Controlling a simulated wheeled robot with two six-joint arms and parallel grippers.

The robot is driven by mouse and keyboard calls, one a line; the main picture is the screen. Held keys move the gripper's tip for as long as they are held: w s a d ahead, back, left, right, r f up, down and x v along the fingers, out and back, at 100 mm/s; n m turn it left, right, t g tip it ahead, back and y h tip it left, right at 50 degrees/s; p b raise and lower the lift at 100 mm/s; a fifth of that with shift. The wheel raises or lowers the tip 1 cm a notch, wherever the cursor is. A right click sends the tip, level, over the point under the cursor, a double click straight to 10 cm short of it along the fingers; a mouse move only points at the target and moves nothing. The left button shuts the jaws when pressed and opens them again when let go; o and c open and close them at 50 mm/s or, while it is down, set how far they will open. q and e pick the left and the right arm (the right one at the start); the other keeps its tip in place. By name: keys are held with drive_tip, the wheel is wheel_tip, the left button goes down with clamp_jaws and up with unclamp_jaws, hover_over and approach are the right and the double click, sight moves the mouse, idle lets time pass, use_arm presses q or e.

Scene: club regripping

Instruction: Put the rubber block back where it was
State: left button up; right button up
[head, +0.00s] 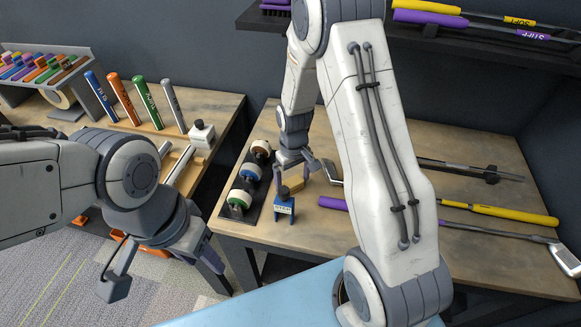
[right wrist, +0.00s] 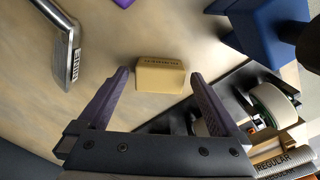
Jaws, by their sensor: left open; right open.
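The rubber block (head: 293,185) is a small tan block with dark lettering, lying on the right-hand wooden bench beside a dark blue, labelled item. In the right wrist view the rubber block (right wrist: 160,75) lies between and just beyond the fingertips, with a gap on each side. My right gripper (head: 294,172) is open and empty above the block, pointing down. My left gripper (head: 160,268) is open and empty in front of the left bench, away from the block.
A black tray (head: 252,200) with several tape rolls stands left of the block. The dark blue labelled item (head: 284,208) is close in front. Golf clubs (head: 490,212) lie to the right; one club head (right wrist: 55,40) is near the block.

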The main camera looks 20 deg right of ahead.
sight(292, 182)
wheel_tip(292, 182, up, 11)
drive_tip(key=b, duration=0.2)
drive_tip(key=s+a+r+n, duration=0.1)
drive_tip(key=s+a+r, duration=0.1)
drive_tip(key=s+a, duration=0.3)
drive_tip(key=s+a+r+n, duration=0.2)
drive_tip(key=s+a, duration=0.3)
drive_tip(key=s, duration=0.5)
drive_tip(key=s+a+r+n+y, duration=0.1)
drive_tip(key=s+a+r+n, duration=0.1)
drive_tip(key=s+a, duration=0.3)
drive_tip(key=s, duration=0.3)
drive_tip(key=shift+s+r, duration=0.3)
drive_tip(key=shift+r, duration=0.1)
